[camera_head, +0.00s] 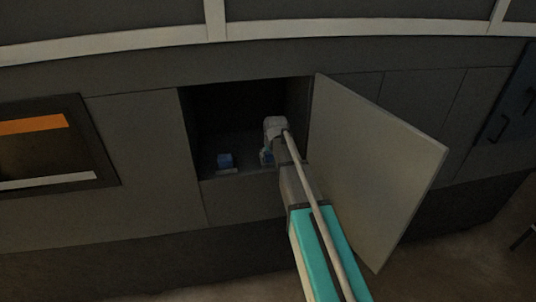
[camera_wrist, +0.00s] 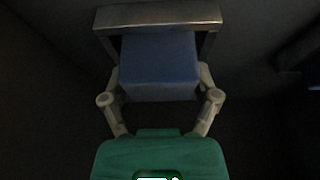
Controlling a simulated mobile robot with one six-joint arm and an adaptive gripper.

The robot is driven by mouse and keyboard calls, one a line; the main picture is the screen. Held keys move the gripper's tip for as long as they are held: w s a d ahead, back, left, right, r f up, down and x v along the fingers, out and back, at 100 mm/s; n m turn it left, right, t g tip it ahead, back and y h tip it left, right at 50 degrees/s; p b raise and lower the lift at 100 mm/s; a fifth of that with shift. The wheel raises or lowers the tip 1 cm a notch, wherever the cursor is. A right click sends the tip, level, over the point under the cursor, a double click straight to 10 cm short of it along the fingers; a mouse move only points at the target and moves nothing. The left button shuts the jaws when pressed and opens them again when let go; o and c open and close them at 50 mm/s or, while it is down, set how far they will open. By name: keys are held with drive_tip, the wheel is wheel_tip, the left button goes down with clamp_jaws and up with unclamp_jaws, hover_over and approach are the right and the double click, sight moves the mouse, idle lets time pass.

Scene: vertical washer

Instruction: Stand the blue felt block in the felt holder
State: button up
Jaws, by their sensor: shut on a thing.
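In the wrist view, a blue block (camera_wrist: 160,68) sits between the fingers of my gripper (camera_wrist: 160,88), which is shut on it. A grey-brown bracket-like frame (camera_wrist: 158,16) lies beyond the block and reaches down beside its top corners; it may be the felt holder. I cannot tell whether the block is inside it or only in front of it. In the head view, my gripper (camera_head: 268,156) is inside the open compartment, and only a little blue shows there.
The dark compartment (camera_head: 235,103) is open, with its pale door (camera_head: 375,165) swung out to the right of my arm. The door edge is close to my arm. A window (camera_head: 50,150) is farther left.

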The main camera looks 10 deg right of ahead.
drive_tip(key=shift+f, duration=0.1)
idle(0.3)
drive_tip(key=o, duration=0.9)
drive_tip(key=shift+c, duration=0.2)
drive_tip(key=shift+s, duration=0.1)
